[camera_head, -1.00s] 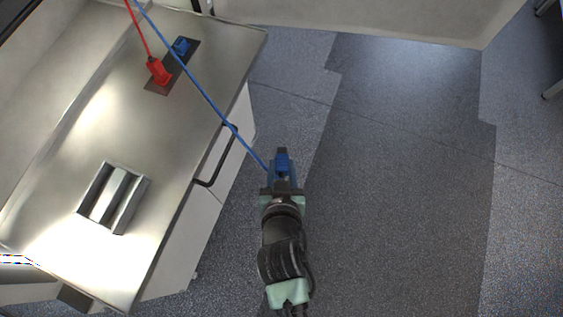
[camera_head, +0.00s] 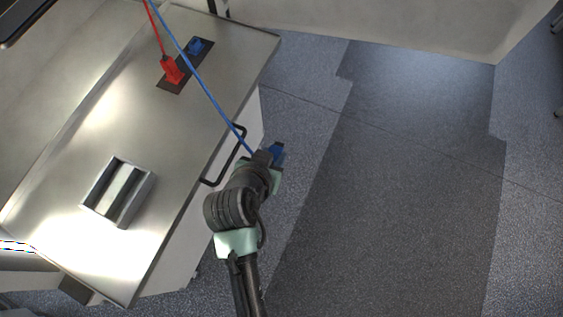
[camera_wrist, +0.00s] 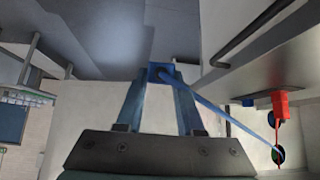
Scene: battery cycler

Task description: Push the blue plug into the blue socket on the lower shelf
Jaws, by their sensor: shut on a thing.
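My gripper (camera_head: 270,152) is shut on the blue plug (camera_head: 277,152), beside the front edge of the steel shelf and over the floor. In the wrist view the blue plug (camera_wrist: 158,72) sits between my fingertips, with its blue cable running off to the lower right. The blue socket (camera_head: 196,46) is on a dark plate at the back right of the shelf, apart from the plug. A red plug (camera_head: 173,70) with a red cable stands on the same dark plate, next to the blue socket. In the head view my wrist partly hides the plug.
The steel shelf (camera_head: 150,120) has a metal holder (camera_head: 118,192) near its front left. A black handle (camera_head: 230,160) juts from the cabinet front, close to my gripper and the blue cable (camera_head: 205,88). The floor to the right is clear.

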